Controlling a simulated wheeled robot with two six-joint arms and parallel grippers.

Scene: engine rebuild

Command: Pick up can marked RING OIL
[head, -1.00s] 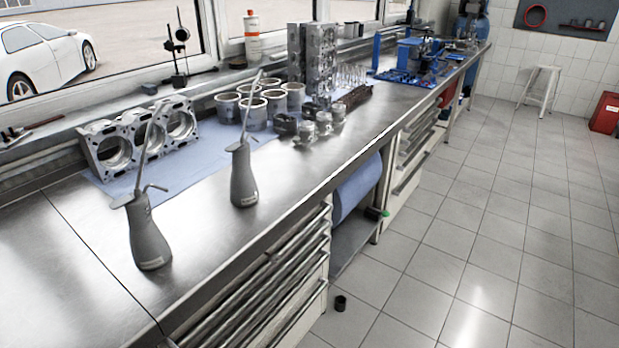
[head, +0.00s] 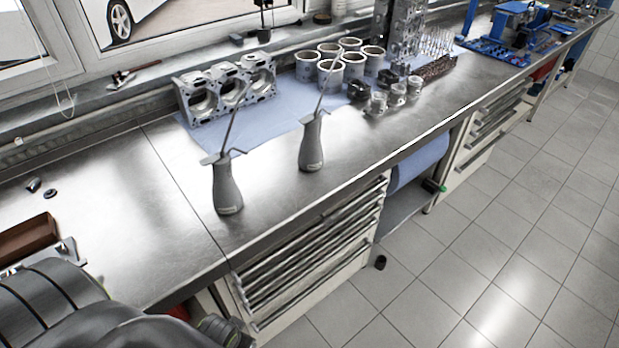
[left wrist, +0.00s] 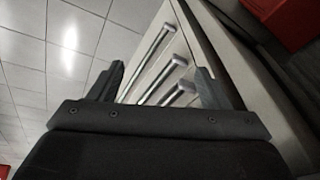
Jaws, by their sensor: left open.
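Two grey oil cans with long thin spouts stand upright on the steel workbench (head: 110,235) in the head view. The nearer oil can (head: 228,190) is left of the farther oil can (head: 311,145). Each has a small pale label low on its body, too small to read, so I cannot tell which is marked RING OIL. My left gripper (left wrist: 158,82) shows in the left wrist view, open and empty, with drawer handles beyond its fingers and no can near it. My right gripper is not in view.
An engine block piece (head: 228,88), several pale cylinders (head: 330,78) and small metal parts (head: 378,100) lie on or beside a blue sheet behind the cans. A brown tray (head: 28,238) is at the left. Drawers (head: 310,245) are below the bench edge.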

